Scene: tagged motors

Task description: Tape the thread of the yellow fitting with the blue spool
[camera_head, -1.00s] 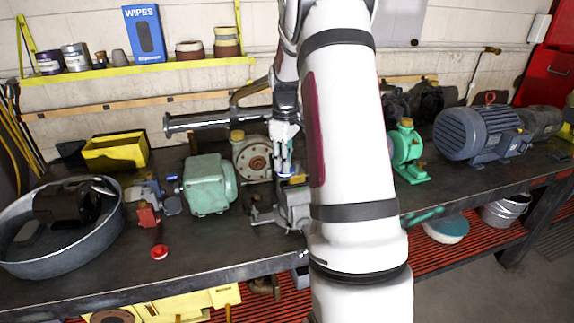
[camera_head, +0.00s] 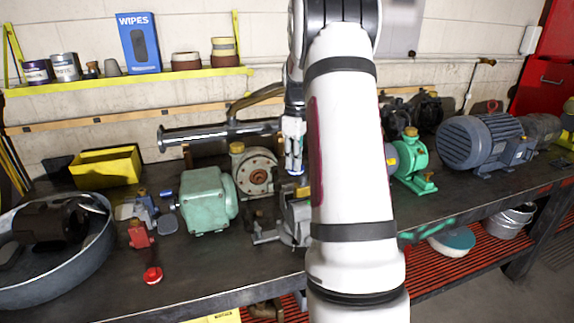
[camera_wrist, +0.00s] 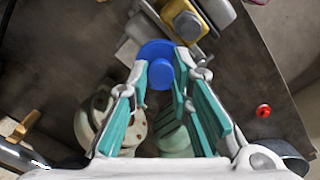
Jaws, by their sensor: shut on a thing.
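My gripper (camera_wrist: 160,80) is shut on the blue spool (camera_wrist: 158,66), which sits between the fingertips in the wrist view. In the head view my gripper (camera_head: 294,150) hangs above the bench vise, partly beside my own white arm. The yellow fitting (camera_wrist: 186,22) is at the grey vise (camera_wrist: 150,35), just beyond the spool and to its right in the wrist view. The spool appears close to the fitting; I cannot tell whether they touch. In the head view the vise (camera_head: 294,216) is partly hidden by my arm, and the fitting's thread is not clear.
A pale green motor (camera_head: 208,200) and a round flanged pump (camera_head: 256,174) stand left of the vise. A green pump (camera_head: 412,160) and blue-grey motor (camera_head: 480,140) stand right.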

